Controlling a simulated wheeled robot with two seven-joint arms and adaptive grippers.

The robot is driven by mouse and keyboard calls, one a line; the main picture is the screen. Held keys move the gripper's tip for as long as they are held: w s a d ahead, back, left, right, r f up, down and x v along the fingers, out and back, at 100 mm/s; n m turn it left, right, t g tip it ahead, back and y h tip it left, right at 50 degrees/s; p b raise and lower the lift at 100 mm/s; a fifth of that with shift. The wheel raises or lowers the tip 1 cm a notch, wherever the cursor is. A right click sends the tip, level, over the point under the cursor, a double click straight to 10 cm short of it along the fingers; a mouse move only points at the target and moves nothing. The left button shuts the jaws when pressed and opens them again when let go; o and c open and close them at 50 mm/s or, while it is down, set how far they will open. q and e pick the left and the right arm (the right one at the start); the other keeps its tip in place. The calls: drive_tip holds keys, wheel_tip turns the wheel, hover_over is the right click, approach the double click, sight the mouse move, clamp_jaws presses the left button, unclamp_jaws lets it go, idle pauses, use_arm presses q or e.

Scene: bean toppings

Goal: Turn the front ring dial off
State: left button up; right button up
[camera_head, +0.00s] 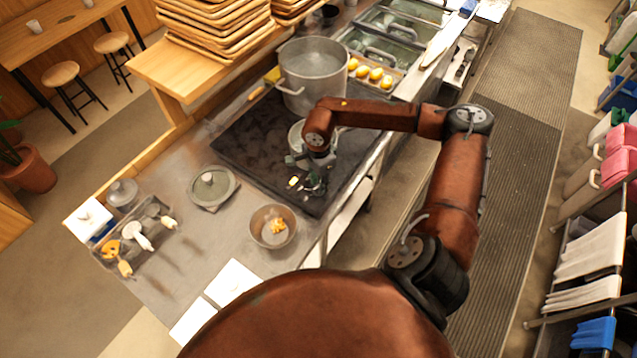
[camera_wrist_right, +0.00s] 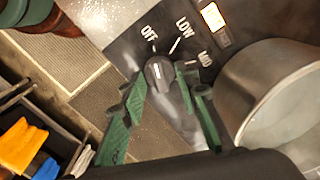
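The front ring dial (camera_wrist_right: 160,73) is a dark round knob with a pale mark, beside the white labels OFF, LOW and MID on the cooktop's (camera_head: 250,150) dark panel. The mark points roughly toward the OFF and LOW side; its exact setting is hard to tell. My right gripper (camera_wrist_right: 162,76) has its green fingers apart, one on each side of the knob; firm contact does not show. In the head view the right gripper (camera_head: 312,184) is low over the cooktop's near end, and the dial is hidden there. My left gripper is not in view.
A metal pot (camera_wrist_right: 275,88) stands close right of the dial. A large pot (camera_head: 312,75) stands at the cooktop's far end. A bowl (camera_head: 273,226), a lidded dish (camera_head: 213,186) and a utensil tray (camera_head: 137,245) sit on the near counter. A lit indicator (camera_wrist_right: 212,16) shows above the labels.

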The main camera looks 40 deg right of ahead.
sight(318, 187)
drive_tip(key=shift+r, duration=0.1)
wheel_tip(318, 187, up, 12)
idle(0.5)
drive_tip(key=shift+a+f, duration=0.1)
drive_tip(key=shift+f, duration=0.1)
